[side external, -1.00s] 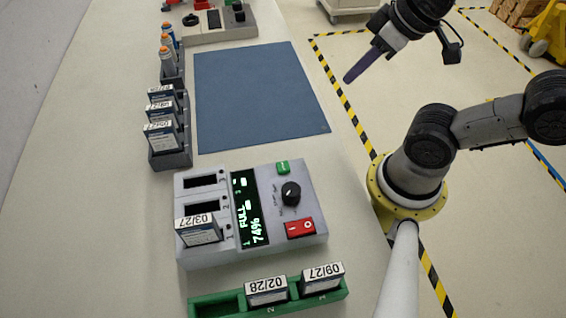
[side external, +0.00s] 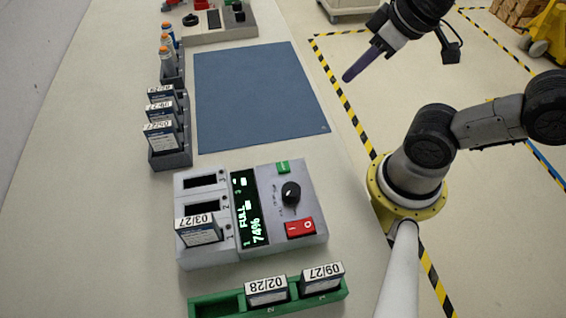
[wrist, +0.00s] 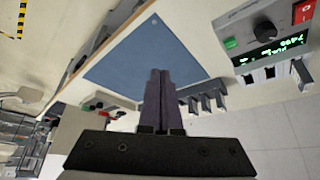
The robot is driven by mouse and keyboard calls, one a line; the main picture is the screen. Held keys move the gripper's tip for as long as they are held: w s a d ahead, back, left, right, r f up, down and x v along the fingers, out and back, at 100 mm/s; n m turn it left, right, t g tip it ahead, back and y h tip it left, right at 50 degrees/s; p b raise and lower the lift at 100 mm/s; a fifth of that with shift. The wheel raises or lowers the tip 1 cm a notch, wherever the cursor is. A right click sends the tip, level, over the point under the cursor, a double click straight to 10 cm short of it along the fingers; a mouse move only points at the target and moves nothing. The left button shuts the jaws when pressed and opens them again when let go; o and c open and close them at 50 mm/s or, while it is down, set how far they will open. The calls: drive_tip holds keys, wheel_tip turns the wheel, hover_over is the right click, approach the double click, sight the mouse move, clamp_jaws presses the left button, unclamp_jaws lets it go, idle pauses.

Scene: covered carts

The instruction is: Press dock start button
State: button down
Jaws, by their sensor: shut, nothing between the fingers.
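The dock (side external: 262,255) is a grey box on the table in the side external view. It has a green button (side external: 283,167), a black knob (side external: 291,192), a red rocker switch (side external: 300,227) and a display (side external: 246,208) reading "FULL 74%". A battery labelled 03/27 (side external: 199,231) stands in slot 1; slots 2 and 3 look empty. In the wrist view the green button (wrist: 230,43) shows at the upper right. My gripper (side external: 347,77) is shut and empty, above and beyond the dock near the blue mat's right edge. Its purple fingers (wrist: 157,98) lie together in the wrist view.
A green tray (side external: 215,306) with batteries 02/28 and 09/27 lies in front of the dock. A grey rack (side external: 172,159) of batteries stands at the left. The blue mat (side external: 258,98) is bare. Another grey device (side external: 222,36) stands at the far end.

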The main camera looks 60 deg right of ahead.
drive_tip(key=w+d+r+n+t+h, duration=0.1)
drive_tip(key=w+n+t, duration=0.1)
drive_tip(key=w, duration=0.1)
drive_tip(key=n+y, duration=0.5)
drive_tip(key=n, duration=0.7)
hover_over(290, 168)
wheel_tip(290, 168, down, 2)
drive_tip(key=f, duration=0.1)
drive_tip(key=shift+w+d+r, duration=0.15)
drive_tip(key=shift+d+r, duration=0.1)
drive_tip(key=shift+f, duration=4.35)
drive_tip(key=shift+f, duration=0.1)
drive_tip(key=shift+f, duration=0.35)
